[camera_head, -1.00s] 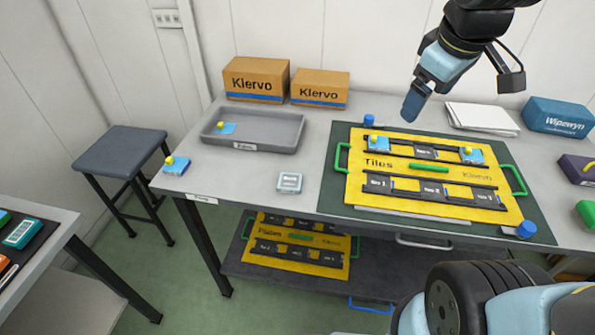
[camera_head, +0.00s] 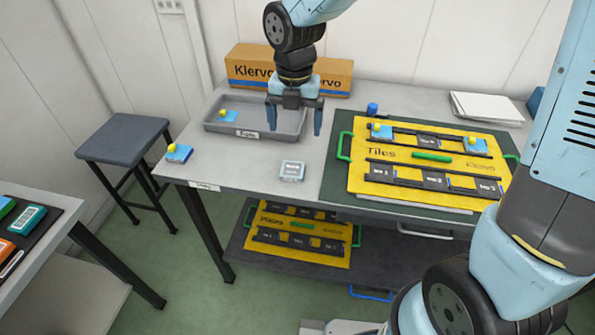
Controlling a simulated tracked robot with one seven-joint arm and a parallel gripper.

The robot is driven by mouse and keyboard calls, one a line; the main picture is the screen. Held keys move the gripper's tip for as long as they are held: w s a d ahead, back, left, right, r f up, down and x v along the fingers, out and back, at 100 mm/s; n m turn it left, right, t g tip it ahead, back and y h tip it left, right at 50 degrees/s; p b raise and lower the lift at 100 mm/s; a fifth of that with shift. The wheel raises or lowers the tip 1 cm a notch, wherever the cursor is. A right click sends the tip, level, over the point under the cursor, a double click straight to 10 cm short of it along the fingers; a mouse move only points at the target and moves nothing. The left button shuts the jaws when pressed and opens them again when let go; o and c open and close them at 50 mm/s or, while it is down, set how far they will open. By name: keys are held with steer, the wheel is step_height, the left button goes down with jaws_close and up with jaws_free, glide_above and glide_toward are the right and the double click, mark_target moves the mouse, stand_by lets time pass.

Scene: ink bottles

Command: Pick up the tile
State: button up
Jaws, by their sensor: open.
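One tile (camera_head: 229,116) lies in the grey tray (camera_head: 225,131), and another tile (camera_head: 178,153) lies at the table's front left corner. Two more tiles sit on the yellow board: one tile (camera_head: 381,132) at its back left and one tile (camera_head: 473,144) at its back right. My gripper (camera_head: 295,122) points down with its fingers spread, in front of the cardboard boxes and over the right part of the tray. It is empty, to the right of the tile in the tray. Its exact height is unclear.
A small pale square item (camera_head: 292,171) lies on the table in front of the tray. The yellow board (camera_head: 400,155) lies on a green mat (camera_head: 335,188). A dark stool (camera_head: 122,138) stands left.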

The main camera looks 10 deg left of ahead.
glide_above(292, 169)
steer(key=f, duration=0.9)
steer(key=shift+s+d, duration=0.2)
steer(key=shift+d, duration=0.1)
steer(key=shift+w+a+f, duration=0.15)
steer(key=shift+f, duration=1.15)
steer(key=shift+w+a+f, duration=0.1)
steer(key=shift+f, duration=1.15)
steer(key=c, duration=1.2)
